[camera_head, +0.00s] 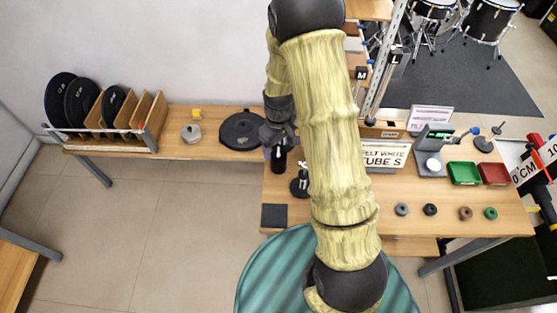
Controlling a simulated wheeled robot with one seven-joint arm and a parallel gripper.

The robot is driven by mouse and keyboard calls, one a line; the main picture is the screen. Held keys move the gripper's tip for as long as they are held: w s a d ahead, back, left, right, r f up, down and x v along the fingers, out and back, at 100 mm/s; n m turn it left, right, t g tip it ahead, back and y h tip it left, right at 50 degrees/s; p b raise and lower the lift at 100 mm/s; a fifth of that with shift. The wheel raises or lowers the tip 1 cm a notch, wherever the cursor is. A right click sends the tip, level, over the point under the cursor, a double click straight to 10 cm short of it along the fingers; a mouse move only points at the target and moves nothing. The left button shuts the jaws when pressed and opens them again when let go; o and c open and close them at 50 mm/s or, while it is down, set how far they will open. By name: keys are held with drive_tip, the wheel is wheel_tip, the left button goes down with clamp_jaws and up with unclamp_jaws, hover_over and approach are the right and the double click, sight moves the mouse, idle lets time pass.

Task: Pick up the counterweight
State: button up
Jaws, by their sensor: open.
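My gripper (277,144) is dark and hangs over the inner end of the left bench, beside a large black round pad (242,130). Its fingers are small and partly hidden by my arm; I see nothing held in it. No object is clearly recognisable as the counterweight. A small grey round piece (191,134) sits on the left bench, left of the black pad and apart from my gripper. A black piece with a round base and upright stem (300,184) stands on the right table, just below and right of my gripper.
Green (464,173) and red (494,174) trays and several small rings lie on the right table. My arm hides the table's middle.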

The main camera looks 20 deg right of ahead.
sight(278, 158)
drive_tip(key=shift+f, duration=1.05)
drive_tip(key=shift+f, duration=0.15)
drive_tip(key=shift+f+p, duration=0.8)
drive_tip(key=shift+f, duration=1.65)
drive_tip(key=shift+w+r, duration=0.1)
clamp_jaws()
